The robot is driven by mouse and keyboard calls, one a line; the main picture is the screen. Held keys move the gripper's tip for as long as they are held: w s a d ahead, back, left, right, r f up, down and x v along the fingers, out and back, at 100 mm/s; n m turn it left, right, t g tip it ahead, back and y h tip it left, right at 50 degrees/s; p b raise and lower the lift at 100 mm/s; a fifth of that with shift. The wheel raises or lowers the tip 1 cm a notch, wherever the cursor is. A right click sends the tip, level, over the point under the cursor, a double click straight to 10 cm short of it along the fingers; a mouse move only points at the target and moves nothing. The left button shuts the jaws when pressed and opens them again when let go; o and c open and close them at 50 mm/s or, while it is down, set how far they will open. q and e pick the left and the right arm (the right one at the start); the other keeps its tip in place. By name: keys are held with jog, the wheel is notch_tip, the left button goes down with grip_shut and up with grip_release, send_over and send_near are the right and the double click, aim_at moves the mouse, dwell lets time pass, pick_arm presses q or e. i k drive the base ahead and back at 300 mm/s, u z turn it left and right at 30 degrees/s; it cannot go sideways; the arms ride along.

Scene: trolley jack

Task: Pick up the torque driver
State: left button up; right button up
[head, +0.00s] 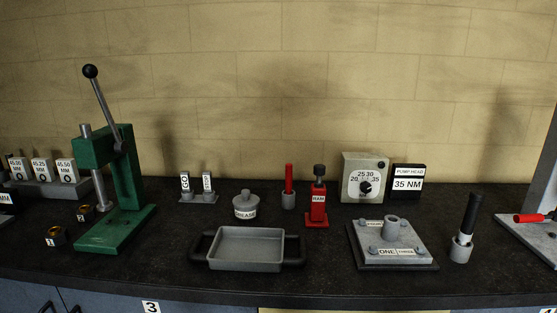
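A tool with a black upright handle (472,213) stands in a small grey holder (461,249) at the right of the bench. A tool with a red upright handle (289,178) stands in another grey holder (288,201) near the middle back. Neither carries a label I can read, so I cannot tell for certain which is the torque driver. Both stand apart from their neighbours, and their lower ends are hidden in the holders. Neither of my grippers is in view.
A grey tray (246,267) with black handles lies at the front. A grey flange plate (392,255) sits left of the black-handled tool. A dial box (353,193) and a 35 NM sign (407,195) stand behind. A green press (128,190) rises at left.

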aim_at(476, 197)
jog(key=z, duration=1.25)
jog(key=k, duration=0.3)
jog(key=z, duration=0.9)
jog(key=i, duration=0.85)
jog(key=u, duration=0.4)
